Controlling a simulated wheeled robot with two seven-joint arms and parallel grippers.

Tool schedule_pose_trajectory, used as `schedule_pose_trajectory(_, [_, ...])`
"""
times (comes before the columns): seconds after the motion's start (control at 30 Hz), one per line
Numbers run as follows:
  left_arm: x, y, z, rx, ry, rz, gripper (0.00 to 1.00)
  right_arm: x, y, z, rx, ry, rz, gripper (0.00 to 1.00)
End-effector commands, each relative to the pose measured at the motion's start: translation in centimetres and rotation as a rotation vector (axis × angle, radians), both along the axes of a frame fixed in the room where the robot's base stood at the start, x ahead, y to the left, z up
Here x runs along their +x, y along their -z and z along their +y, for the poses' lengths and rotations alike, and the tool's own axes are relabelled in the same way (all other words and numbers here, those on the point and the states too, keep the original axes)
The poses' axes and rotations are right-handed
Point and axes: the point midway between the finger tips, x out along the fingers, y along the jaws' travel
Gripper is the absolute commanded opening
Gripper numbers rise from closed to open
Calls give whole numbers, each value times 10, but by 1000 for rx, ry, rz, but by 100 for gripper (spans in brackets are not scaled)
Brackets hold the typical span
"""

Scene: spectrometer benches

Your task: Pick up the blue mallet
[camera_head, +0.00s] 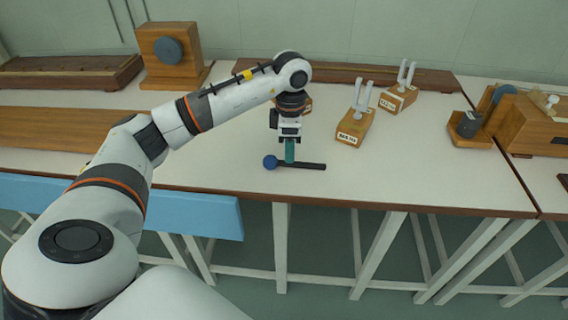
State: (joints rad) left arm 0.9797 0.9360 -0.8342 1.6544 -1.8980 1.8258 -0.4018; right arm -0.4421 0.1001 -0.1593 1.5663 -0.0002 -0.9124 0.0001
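The blue mallet has a round blue head (270,162) and a dark handle (308,166). It lies on the white table near its front edge, with the head to the left and the handle to the right. My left gripper (290,158) points straight down over the mallet, its teal fingers at the handle just right of the head. From this angle the fingers overlap, so I cannot tell whether they are closed on the handle. My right gripper is not in view.
Wooden blocks with tuning forks (356,122) (399,97) stand right of my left gripper. Another small block is partly hidden behind the wrist. A wooden stand with a grey disc (172,50) is at the back left. The white table (420,170) is clear at front right.

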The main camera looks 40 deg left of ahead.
Motion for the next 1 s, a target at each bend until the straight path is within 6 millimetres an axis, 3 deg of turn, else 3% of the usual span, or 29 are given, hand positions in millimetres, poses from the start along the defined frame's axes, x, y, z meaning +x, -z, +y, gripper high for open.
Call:
schedule_pose_trajectory(0.2, [0,35,-1,0,0,4,39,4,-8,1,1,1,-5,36])
schedule_pose_trajectory(0.47, [0,40,-1,-1,0,-1,39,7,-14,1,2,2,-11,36])
schedule_pose_trajectory(0.7, [0,40,-1,0,0,0,1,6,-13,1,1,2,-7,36])
schedule_pose_trajectory(1.0, [0,38,-1,0,0,-1,0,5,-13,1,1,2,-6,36])
